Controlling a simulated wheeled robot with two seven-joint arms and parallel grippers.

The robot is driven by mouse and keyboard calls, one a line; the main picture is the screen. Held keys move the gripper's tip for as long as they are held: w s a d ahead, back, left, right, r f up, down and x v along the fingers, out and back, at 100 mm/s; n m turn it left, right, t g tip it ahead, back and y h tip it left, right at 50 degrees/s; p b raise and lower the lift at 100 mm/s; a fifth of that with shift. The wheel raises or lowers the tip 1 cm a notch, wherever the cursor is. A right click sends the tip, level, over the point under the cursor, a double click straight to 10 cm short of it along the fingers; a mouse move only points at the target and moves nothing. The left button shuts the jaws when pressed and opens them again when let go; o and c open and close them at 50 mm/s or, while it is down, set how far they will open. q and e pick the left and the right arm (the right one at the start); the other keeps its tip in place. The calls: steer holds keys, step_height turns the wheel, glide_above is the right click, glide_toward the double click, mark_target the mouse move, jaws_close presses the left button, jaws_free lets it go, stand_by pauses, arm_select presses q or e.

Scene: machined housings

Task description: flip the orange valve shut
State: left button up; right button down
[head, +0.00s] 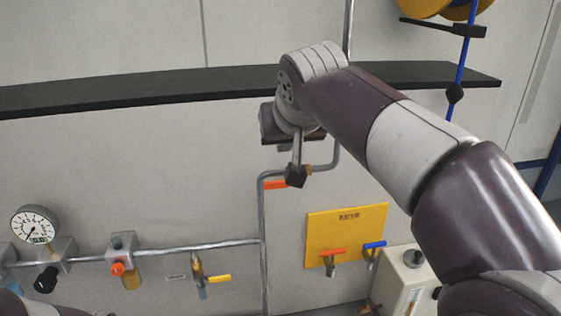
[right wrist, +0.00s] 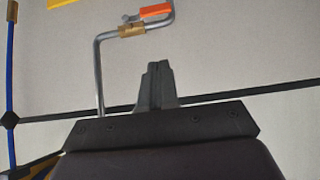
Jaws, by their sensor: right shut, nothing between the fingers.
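The orange valve handle (head: 275,185) lies roughly level, along a short run of grey pipe on the wall panel. Its brass body (head: 308,168) is partly hidden behind my right gripper (head: 295,178) in the head view. The right wrist view shows the orange handle (right wrist: 155,11) and brass body (right wrist: 131,30) near the top edge. There my right gripper (right wrist: 158,68) has its fingers together and empty, with a gap in the picture between the tips and the valve. I cannot tell the exact depth between them. My left gripper is not in view.
A black shelf (head: 180,87) runs across the wall behind my right arm. A yellow panel (head: 347,225) with red and blue handles is at lower right. A gauge (head: 34,225), an orange knob (head: 118,268) and a yellow-handled valve (head: 218,278) are at lower left.

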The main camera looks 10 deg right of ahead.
steer(key=s+f+b+x, duration=0.2)
steer(key=x, duration=1)
steer(key=shift+f, duration=0.15)
steer(key=shift+w+b, duration=0.15)
steer(key=shift+b, duration=0.15)
